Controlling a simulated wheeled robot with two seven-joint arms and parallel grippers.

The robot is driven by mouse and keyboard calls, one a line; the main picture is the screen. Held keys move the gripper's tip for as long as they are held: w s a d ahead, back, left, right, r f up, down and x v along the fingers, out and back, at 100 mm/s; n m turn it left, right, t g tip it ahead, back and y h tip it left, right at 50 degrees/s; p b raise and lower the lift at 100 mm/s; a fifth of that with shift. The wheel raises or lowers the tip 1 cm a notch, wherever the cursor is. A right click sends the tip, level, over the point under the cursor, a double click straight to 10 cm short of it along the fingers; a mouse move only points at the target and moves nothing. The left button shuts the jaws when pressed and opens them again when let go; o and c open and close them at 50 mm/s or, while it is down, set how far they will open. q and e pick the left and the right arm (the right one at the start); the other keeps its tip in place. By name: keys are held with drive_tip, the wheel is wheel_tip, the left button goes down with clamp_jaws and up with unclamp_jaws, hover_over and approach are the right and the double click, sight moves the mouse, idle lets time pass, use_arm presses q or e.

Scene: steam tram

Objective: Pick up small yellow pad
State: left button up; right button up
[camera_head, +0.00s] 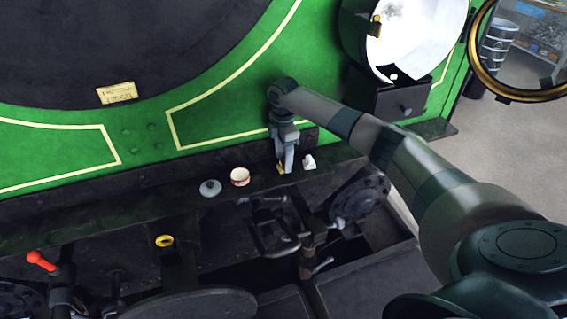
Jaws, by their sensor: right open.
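A small yellow thing (281,169), which looks like the yellow pad, lies on the dark ledge at my right gripper's fingertips. It is mostly hidden by the fingers. My right gripper (285,168) points down over the ledge from the wrist above it. It is open, with the fingertips close to the pad; I cannot tell whether they touch it. My left gripper is not in view.
On the dark ledge (110,205) are a red-and-white cup (240,177), a grey lid-like piece (210,188) and a small white object (309,162). A yellow ring (164,241), a red-knobbed lever (41,261) and a handwheel (360,197) are nearer. The green panel (235,110) rises behind.

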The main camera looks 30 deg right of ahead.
idle(0.4)
drive_tip(key=c, duration=1.1)
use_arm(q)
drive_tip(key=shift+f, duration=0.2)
